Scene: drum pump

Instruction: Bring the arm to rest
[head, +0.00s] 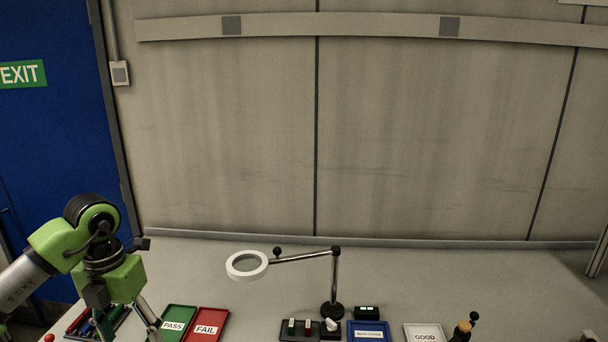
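My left arm, green and black, comes in from the left and bends down over the left end of the workbench (430,280). Silvery parts of my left gripper (148,318) point down beside the green PASS tray. The fingertips are cut off or hidden at the lower edge, so I cannot tell whether it is open or shut, or holds anything. My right arm and gripper are not in view.
A PASS tray (172,325) and a red FAIL tray (206,328) lie close to my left gripper. A magnifier (247,264) on a jointed stand rises mid-bench. A blue tray (369,331), a white GOOD tray (425,335) and a dark bottle (462,332) stand right.

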